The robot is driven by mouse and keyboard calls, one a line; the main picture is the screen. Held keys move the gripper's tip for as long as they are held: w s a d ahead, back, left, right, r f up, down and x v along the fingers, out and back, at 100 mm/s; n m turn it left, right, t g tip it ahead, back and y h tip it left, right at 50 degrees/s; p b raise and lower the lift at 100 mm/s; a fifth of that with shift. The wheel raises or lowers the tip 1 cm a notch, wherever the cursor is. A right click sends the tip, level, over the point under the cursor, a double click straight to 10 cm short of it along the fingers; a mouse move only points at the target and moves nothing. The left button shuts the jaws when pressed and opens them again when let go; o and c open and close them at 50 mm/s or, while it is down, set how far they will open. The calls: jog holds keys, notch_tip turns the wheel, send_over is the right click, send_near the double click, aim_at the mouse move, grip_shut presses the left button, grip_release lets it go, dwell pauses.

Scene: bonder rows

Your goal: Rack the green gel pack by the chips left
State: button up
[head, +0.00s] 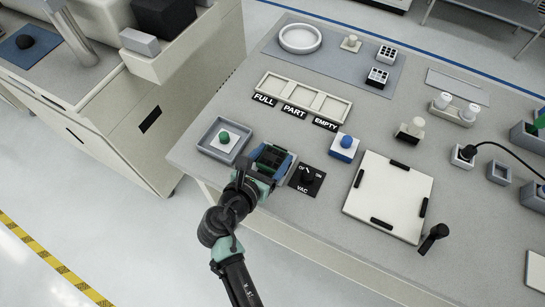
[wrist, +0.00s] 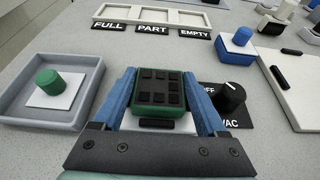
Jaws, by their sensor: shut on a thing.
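My gripper (wrist: 163,110) is shut on a green gel pack (wrist: 158,97) with several dark chips on its top face. The pack sits between the blue fingers, low over the bench. In the head view the pack (head: 269,158) is partly hidden by my gripper (head: 271,163). The rack (head: 304,97) is a cream tray with three bays, labelled FULL (head: 264,99), PART (head: 294,111) and EMPTY (head: 325,124) on its near side. Its bays look empty. The rack (wrist: 152,15) is beyond the pack in the wrist view.
A grey tray with a green knob (head: 224,140) is left of my gripper. A black VAC dial (head: 306,177) is close on the right. A blue knob (head: 345,142) stands near EMPTY. A white plate (head: 390,196) lies further right. Bench between pack and labels is clear.

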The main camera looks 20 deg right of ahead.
aim_at(272, 158)
jog(key=c, duration=0.3)
jog(key=shift+r, duration=0.1)
notch_tip(272, 158, up, 10)
jog(key=shift+p, duration=0.95)
